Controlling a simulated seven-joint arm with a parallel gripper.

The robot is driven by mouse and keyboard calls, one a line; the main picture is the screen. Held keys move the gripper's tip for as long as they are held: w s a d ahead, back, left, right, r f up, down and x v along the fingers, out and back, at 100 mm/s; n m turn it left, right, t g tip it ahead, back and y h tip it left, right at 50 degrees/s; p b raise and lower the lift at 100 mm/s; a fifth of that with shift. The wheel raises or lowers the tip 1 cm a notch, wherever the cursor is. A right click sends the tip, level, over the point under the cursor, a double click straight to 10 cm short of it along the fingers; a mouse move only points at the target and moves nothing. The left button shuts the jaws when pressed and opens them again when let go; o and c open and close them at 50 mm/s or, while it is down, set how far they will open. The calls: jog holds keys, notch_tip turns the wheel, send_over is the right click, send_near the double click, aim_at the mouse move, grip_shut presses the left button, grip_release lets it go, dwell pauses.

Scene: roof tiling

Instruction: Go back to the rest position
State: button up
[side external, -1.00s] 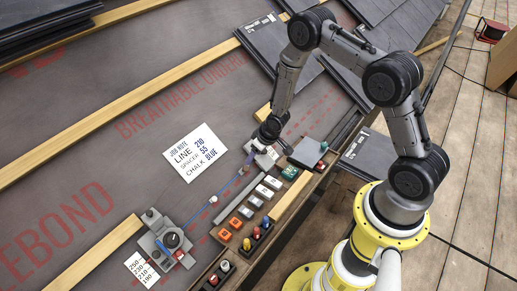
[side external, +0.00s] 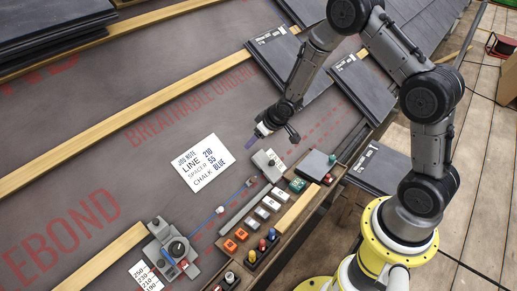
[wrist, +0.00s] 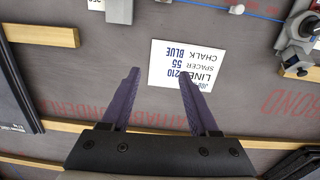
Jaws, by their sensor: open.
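My gripper (side external: 258,138) is open and empty, held above the dark roofing underlay (side external: 110,135). In the side view it is to the right of the white job note (side external: 202,163) and up-left of a grey block (side external: 268,164). In the wrist view its two purple fingers (wrist: 159,90) stand apart, with the job note (wrist: 181,65) below and between them. The note reads line 210, spacer 55, chalk blue. No rest position is marked in either view.
A grey device with a dial (side external: 172,247) stands at lower left, with a blue string (side external: 240,192) running toward the grey block. Dark tiles (side external: 362,85) lie at upper right. Timber battens (side external: 130,115) cross the underlay.

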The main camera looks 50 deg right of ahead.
notch_tip(320, 180, up, 18)
jog(key=a+t, duration=0.2)
jog(key=t, duration=0.1)
jog(key=w+a+r+v, duration=0.1)
jog(key=w+r+v, duration=0.1)
jog(key=v, duration=1.1)
jog(key=s+a+r, duration=0.1)
jog(key=s+r, duration=0.2)
jog(key=s, duration=0.8)
jog(key=s+a+f+g, duration=0.2)
jog(key=s+f, duration=0.3)
jog(key=s, duration=0.8)
jog(key=shift+f+g, duration=0.25)
jog(key=shift+g, duration=0.65)
